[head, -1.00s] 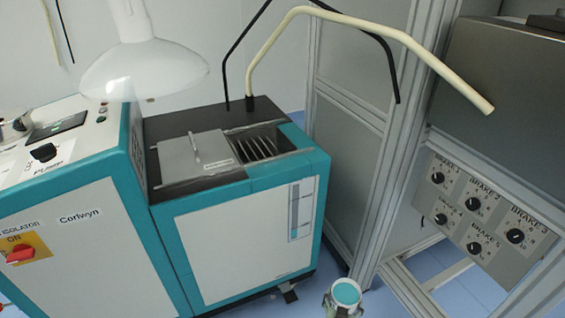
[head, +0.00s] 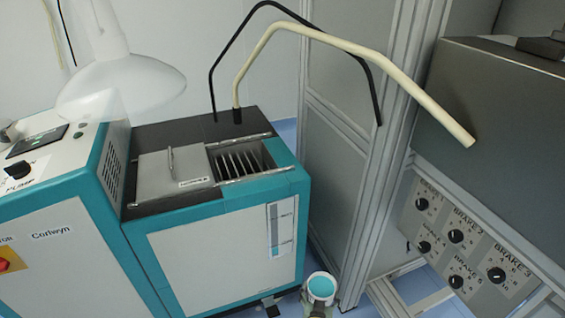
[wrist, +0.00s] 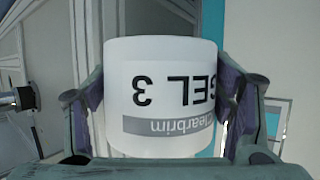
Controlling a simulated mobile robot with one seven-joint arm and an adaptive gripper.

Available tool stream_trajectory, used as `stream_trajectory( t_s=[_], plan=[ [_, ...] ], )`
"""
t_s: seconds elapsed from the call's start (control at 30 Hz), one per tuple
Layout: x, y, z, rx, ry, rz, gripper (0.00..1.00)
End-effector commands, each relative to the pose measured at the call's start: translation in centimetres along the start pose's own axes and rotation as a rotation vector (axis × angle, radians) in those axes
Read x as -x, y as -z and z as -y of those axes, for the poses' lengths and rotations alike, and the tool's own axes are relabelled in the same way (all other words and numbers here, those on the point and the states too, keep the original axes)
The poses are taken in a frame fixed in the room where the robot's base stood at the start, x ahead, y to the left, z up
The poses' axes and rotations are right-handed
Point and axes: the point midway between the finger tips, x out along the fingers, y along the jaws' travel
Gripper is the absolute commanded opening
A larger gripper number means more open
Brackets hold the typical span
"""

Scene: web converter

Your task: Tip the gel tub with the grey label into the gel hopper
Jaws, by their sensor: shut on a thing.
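My gripper (wrist: 168,100) is shut on the white gel tub (wrist: 160,65). In the wrist view the tub's print reads "GEL 3" upside down, with a grey label band marked "Clearbrim". The same tub (head: 320,287) shows at the bottom of the head view, upright and open at the top, with teal gel inside. It is low, in front of the machine's right corner. The gel hopper (head: 243,160) is the slatted opening in the machine's top. Its grey lid (head: 174,166) lies to the left, leaving the slats uncovered.
A white lamp-like shade (head: 118,80) hangs over the machine's left part. A cream bent pipe (head: 340,42) and a black one arch above the hopper to the right. A metal frame (head: 375,190) and brake panel (head: 465,245) stand at the right.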

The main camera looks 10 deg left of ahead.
Motion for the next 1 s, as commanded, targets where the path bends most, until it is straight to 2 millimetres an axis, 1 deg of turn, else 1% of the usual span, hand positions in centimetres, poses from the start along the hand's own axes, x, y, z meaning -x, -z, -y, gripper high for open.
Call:
stream_trajectory(
  t_s=[0.07, 0.2, 0.27, 0.3, 0.37, 0.47, 0.57, 0.6, 0.67, 0.7, 0.77, 0.8, 0.9, 1.0],
  plan=[
    [-0.1, 0.4, 0.3, 0.005, 0.006, -0.008, 0.32],
    [0.8, 4.8, 0.8, 0.004, 0.009, -0.017, 0.32],
    [1.3, 6.6, 1.2, 0.006, 0.013, -0.016, 0.32],
    [1.6, 8.0, 1.5, 0.008, 0.016, -0.016, 0.32],
    [2.1, 10.1, 1.9, 0.01, 0.021, -0.017, 0.32],
    [3.0, 14.5, 2.8, 0.016, 0.03, -0.02, 0.32],
    [4.2, 19.6, 3.8, 0.022, 0.041, -0.022, 0.32],
    [4.8, 21.8, 4.2, 0.024, 0.046, -0.023, 0.32],
    [5.5, 25.4, 4.9, 0.029, 0.053, -0.027, 0.32],
    [6.1, 27.7, 5.4, 0.031, 0.058, -0.027, 0.32],
    [6.8, 30.9, 6.0, 0.035, 0.065, -0.026, 0.32],
    [7.3, 33.0, 6.4, 0.037, 0.069, -0.026, 0.32],
    [8.2, 37.0, 7.3, 0.043, 0.079, -0.019, 0.32],
    [8.9, 40.2, 7.9, 0.047, 0.086, -0.016, 0.32]
  ],
)
